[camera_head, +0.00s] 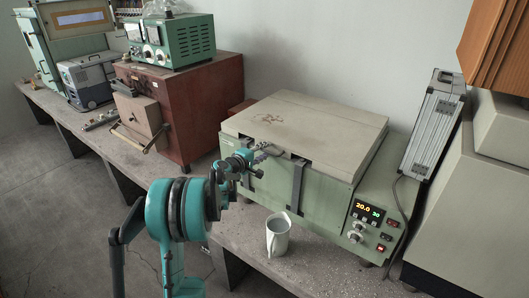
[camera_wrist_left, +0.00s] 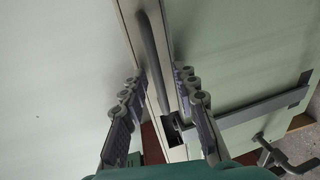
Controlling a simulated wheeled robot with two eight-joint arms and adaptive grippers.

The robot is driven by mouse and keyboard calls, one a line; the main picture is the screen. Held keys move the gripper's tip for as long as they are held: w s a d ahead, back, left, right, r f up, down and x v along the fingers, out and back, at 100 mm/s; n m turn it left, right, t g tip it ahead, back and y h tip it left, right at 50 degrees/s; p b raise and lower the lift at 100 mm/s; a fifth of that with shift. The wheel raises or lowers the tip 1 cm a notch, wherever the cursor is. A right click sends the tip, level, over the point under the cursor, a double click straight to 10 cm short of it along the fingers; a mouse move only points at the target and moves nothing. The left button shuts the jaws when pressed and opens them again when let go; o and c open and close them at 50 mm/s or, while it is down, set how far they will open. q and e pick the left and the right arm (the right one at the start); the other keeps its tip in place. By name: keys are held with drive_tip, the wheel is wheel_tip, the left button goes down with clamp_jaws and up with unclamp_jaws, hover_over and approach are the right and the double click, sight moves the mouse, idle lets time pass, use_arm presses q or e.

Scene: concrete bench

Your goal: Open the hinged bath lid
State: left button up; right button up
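The bath (camera_head: 270,184) is a green box on the bench with a beige lid (camera_head: 310,125) lying flat and shut on top. My left gripper (camera_head: 264,152) is at the left part of the lid's front edge. In the left wrist view the gripper (camera_wrist_left: 158,84) is open, its two fingers on either side of the lid's front edge and a grey bar handle (camera_wrist_left: 151,60). The handle runs between and beyond the fingertips; I cannot tell whether they touch it. The pale lid top (camera_wrist_left: 55,75) fills the left of that view. My right gripper is not in view.
A white mug (camera_head: 278,236) stands on the bench in front of the bath. The control panel (camera_head: 372,222) is at the bath's right. A silver case (camera_head: 434,125) stands behind it. A red-brown furnace (camera_head: 190,105) is at the left, with a green instrument (camera_head: 171,40) on top.

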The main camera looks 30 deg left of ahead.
use_arm(q)
drive_tip(key=shift+w, duration=0.1)
clamp_jaws()
